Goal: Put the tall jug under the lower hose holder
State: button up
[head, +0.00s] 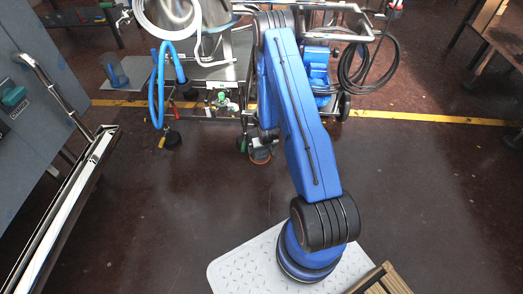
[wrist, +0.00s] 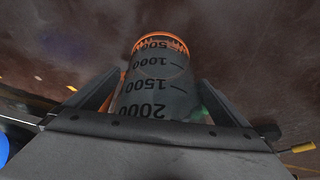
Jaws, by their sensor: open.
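The tall jug (wrist: 152,85) is a dark grey cylinder with black volume marks and an orange ring at its far end. In the wrist view it lies between the two fingers of my gripper (wrist: 158,103), which is open around it. My gripper is hard to make out there. Hoses hang on the steel filler at the back: a blue hose (head: 157,92) and a white hose (head: 163,28). I cannot tell which part is the lower hose holder.
A blue machine with a coiled black cable (head: 372,68) stands right of the filler. A grey cabinet (head: 38,85) and a metal rail (head: 65,205) are at the left. A yellow line (head: 430,119) crosses the dark floor.

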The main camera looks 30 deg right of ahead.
jog(key=s+a+r, duration=0.3)
jog(key=r, duration=1.2)
jog(key=s+a+r+n, duration=0.1)
jog(key=s+a+r, duration=0.2)
jog(key=r, duration=1.2)
jog(key=s+a+r, duration=0.3)
jog(key=r, duration=1.2)
jog(key=s+a+r+n, duration=0.1)
jog(key=s+a+r, duration=0.2)
jog(key=s+r, duration=0.4)
jog(key=s+a+r, duration=0.3)
jog(key=s+r, duration=0.4)
jog(key=s+a+r, duration=0.1)
jog(key=s+r, duration=0.1)
jog(key=s, duration=0.6)
jog(key=s+a+r+y, duration=0.1)
jog(key=s+r, duration=0.2)
jog(key=s, duration=0.5)
jog(key=shift+a+r+n, duration=0.2)
jog(key=shift+a+n, duration=0.1)
jog(key=shift+a, duration=0.1)
